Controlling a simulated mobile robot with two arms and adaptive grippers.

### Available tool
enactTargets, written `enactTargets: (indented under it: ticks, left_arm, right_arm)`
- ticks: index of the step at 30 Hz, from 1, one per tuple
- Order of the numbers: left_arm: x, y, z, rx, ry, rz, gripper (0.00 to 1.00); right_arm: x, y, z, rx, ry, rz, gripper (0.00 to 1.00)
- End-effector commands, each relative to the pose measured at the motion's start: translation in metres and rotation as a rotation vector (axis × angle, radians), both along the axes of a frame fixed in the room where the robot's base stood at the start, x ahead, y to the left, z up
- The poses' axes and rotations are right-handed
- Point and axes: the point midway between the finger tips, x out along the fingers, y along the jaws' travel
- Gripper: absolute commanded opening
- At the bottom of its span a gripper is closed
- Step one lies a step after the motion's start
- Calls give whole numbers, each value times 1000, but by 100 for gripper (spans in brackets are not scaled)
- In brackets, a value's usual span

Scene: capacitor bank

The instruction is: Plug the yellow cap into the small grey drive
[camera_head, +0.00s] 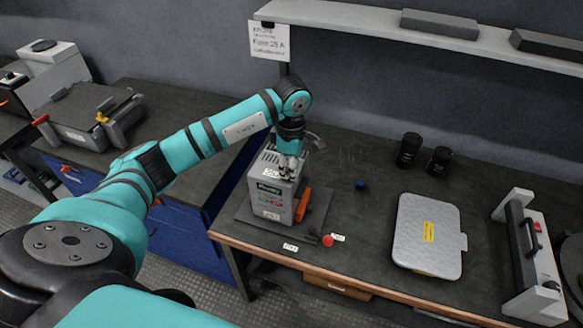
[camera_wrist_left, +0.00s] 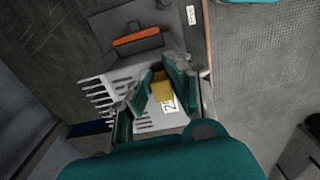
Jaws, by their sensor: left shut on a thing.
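The small grey drive (camera_head: 268,202) stands upright on a dark mat on the bench, with an orange part at its right side. In the left wrist view the drive (camera_wrist_left: 98,78) shows its slotted top, a white label and the orange part. The yellow cap (camera_wrist_left: 162,87) is between the fingers of my left gripper (camera_wrist_left: 160,85), over the drive's top by the label. In the head view my left gripper (camera_head: 288,170) points down at the drive's top, and the cap cannot be made out. Whether the cap touches the drive I cannot tell. My right gripper is in neither view.
A blue cap (camera_head: 361,185) and a red cap (camera_head: 328,241) lie on the bench. Two black cylinders (camera_head: 409,150) stand at the back. A silver case (camera_head: 428,235) and a white-ended device (camera_head: 530,255) are to the right. A shelf (camera_head: 370,22) overhangs the back.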

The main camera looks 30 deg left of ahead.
Motion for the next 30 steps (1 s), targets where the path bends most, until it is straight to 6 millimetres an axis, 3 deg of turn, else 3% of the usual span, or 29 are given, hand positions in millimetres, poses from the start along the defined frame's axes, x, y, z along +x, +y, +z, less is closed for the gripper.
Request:
enactTargets:
  ticks: [7,8,13,23,30]
  left_arm:
    - [0,0,-6,0,0,1,1]
    - [0,0,-5,0,0,1,19]
    - [0,0,-5,0,0,0,41]
    - [0,0,-1,0,-1,0,42]
    - [1,0,37,0,-6,-1,42]
  right_arm:
    - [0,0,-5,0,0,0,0]
    - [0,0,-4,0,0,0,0]
    - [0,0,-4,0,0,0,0]
    - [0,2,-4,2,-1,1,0]
    - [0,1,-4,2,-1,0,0]
